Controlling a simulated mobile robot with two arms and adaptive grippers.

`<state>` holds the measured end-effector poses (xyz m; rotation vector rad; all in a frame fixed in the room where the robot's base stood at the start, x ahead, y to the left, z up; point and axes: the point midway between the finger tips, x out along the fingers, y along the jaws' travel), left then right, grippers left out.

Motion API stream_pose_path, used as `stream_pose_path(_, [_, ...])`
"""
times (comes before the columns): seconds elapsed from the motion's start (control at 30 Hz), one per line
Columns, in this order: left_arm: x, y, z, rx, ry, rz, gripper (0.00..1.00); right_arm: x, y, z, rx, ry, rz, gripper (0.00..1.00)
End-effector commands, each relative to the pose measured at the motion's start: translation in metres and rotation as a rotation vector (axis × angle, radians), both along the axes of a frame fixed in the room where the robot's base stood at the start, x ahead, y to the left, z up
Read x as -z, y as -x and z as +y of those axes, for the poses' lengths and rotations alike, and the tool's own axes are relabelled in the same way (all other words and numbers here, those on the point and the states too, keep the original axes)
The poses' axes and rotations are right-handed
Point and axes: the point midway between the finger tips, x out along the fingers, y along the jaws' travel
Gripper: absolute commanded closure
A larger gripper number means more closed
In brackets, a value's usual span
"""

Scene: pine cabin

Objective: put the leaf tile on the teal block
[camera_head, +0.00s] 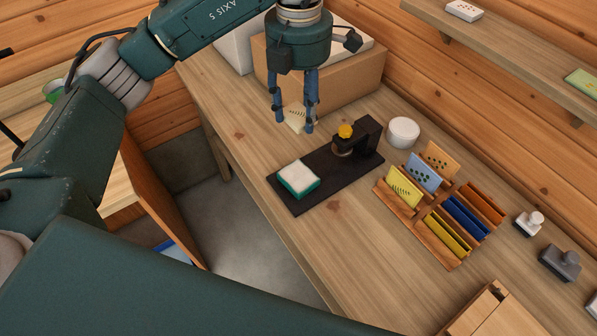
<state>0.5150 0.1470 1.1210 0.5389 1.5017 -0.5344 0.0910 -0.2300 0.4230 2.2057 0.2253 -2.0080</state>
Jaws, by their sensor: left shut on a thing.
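My left gripper (294,125) points down above the back of the workbench. It is shut on a pale cream tile (296,114) with small dark green marks, which look like a leaf print. The fingers stand on either side of the tile. The teal block (305,190), with a white top, lies on the near left end of a black base, below and in front of the gripper. Nothing lies on its top. The tile is apart from the block. My right gripper is not in view.
A black press with a yellow knob (345,131) stands at the base's far end, beside a white round pot (403,132). A wooden rack (431,241) holds yellow, blue and orange tiles. A cardboard box (347,86) stands behind the gripper. Stampers (560,263) lie at right.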

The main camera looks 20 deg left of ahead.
Motion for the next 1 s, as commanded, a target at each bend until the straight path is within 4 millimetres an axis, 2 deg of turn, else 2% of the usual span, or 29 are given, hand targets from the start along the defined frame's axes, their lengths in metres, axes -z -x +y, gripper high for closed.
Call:
stream_pose_path(0.07, [0.006,-0.001,-0.001,-0.042,-0.001,0.007,0.74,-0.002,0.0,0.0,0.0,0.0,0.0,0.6])
stream_pose_path(0.17, [0.026,0.0,-0.001,-0.054,0.0,0.011,0.74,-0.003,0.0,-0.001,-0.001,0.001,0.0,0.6])
stream_pose_path(0.4, [0.091,0.002,-0.002,-0.053,0.002,0.013,0.74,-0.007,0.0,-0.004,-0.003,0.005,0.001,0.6])
stream_pose_path(0.6, [0.134,0.0,0.0,-0.053,-0.001,0.009,0.74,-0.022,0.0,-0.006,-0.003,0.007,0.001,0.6])
stream_pose_path(0.87, [0.161,-0.001,0.0,-0.052,0.0,0.006,0.74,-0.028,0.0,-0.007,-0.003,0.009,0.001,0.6])
stream_pose_path(1.0, [0.183,0.0,0.0,-0.053,-0.002,0.009,0.74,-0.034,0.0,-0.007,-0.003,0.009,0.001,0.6])
